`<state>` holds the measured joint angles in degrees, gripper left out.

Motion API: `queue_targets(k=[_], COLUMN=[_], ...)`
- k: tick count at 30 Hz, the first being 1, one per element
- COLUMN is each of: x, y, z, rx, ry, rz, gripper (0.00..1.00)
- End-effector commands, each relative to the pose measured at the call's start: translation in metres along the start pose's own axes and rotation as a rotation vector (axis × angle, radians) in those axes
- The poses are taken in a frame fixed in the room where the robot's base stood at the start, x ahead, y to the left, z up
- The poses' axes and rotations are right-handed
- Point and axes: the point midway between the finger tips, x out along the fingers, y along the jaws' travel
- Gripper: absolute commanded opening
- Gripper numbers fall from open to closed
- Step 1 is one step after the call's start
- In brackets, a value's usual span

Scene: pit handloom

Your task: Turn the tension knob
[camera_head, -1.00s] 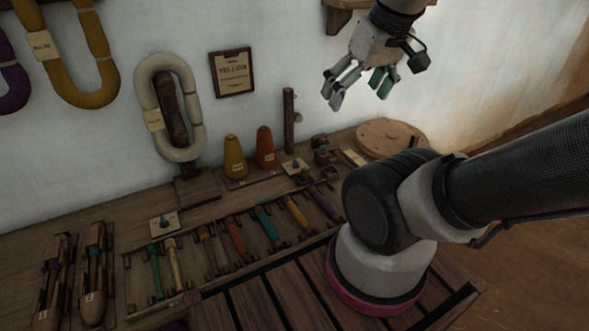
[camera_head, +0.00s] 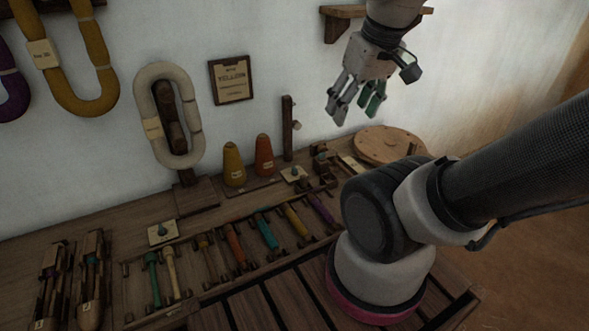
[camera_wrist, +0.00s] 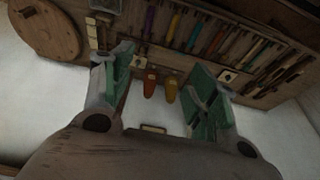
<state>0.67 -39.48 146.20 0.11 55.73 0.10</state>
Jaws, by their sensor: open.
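No part is plainly labelled as the tension knob. A small pale knob (camera_head: 296,126) sits on the side of an upright wooden post (camera_head: 287,128) at the back of the bench. Small dark knobs also stand on a right card plate (camera_head: 294,174) and a left card plate (camera_head: 163,232). The right plate seems to show in the wrist view (camera_wrist: 138,62), between my fingers. My gripper (camera_head: 355,108) is open and empty, high in front of the wall, right of the post and above the bench. Its green-padded fingers (camera_wrist: 160,65) are spread apart.
Yellow (camera_head: 233,164) and orange (camera_head: 264,156) cones stand by the wall. A round wooden disc (camera_head: 385,143) lies at the bench's right end. Several coloured bobbins (camera_head: 267,231) fill a rack. A shelf (camera_head: 338,22) and yarn skeins (camera_head: 168,115) hang on the wall.

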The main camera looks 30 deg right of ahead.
Motion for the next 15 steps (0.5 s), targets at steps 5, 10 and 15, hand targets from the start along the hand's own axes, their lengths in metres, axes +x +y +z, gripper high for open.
queue_targets(k=[5, 10, 15], x=[0.041, 0.087, 0.151], y=[0.005, 0.012, 0.021], z=[-0.013, -0.048, -0.086], rx=[0.022, 0.042, 0.053], ry=[-0.203, -0.350, -0.451], rz=[0.005, 0.007, 0.004], gripper=[0.31, 0.31, 0.31])
